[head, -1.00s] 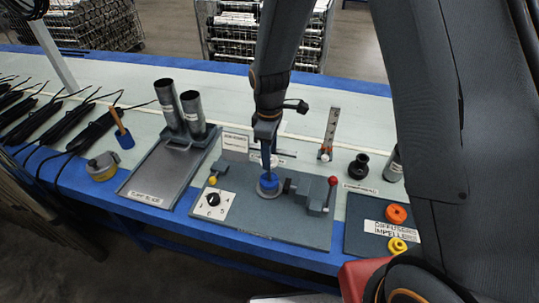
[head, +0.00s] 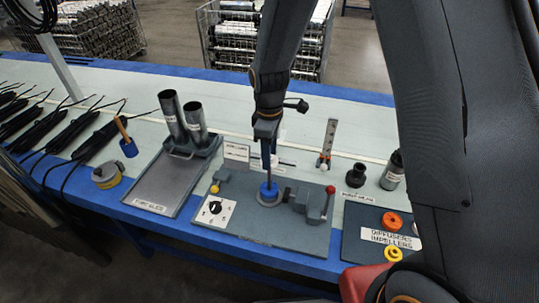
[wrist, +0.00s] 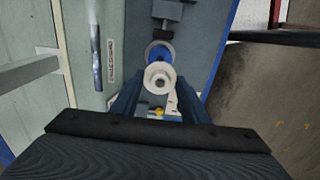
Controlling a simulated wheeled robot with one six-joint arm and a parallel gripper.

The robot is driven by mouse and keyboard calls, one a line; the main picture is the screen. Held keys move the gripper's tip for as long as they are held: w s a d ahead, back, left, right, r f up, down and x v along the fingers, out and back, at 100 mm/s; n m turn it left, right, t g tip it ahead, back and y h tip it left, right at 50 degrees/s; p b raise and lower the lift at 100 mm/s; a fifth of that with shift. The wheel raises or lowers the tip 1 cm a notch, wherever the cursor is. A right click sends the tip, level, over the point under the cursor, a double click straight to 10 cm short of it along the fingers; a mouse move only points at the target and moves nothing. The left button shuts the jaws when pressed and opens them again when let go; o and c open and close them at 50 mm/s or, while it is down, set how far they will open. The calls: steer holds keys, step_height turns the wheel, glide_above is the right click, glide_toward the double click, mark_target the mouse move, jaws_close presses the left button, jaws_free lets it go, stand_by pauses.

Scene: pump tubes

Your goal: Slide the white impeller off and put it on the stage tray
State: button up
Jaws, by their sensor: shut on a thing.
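The white impeller (wrist: 152,70) is held between the fingers of my gripper (wrist: 159,88) in the wrist view, its round hole facing the camera. The blue ring (wrist: 159,50) lies just beyond it in that view. In the head view my gripper (head: 267,143) is above the fixture, over the blue ring (head: 268,190). A thin upright rod stands above the blue ring there. I cannot tell whether the impeller is clear of the rod. The tray labelled for diffusers and impellers (head: 365,262) is at the right, partly hidden by my arm. It holds an orange ring (head: 392,221) and a yellow ring (head: 393,254).
The fixture plate (head: 290,242) carries a clamp with a red-knobbed lever (head: 330,190) and a dial panel (head: 214,209). A grey tray (head: 160,185) with two upright tubes (head: 182,120) is at the left. A black cup (head: 356,176) and an upright ruler (head: 329,140) stand behind.

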steer(key=shift+r+p, duration=1)
steer(key=shift+r, duration=0.55)
steer(key=shift+s, duration=0.1)
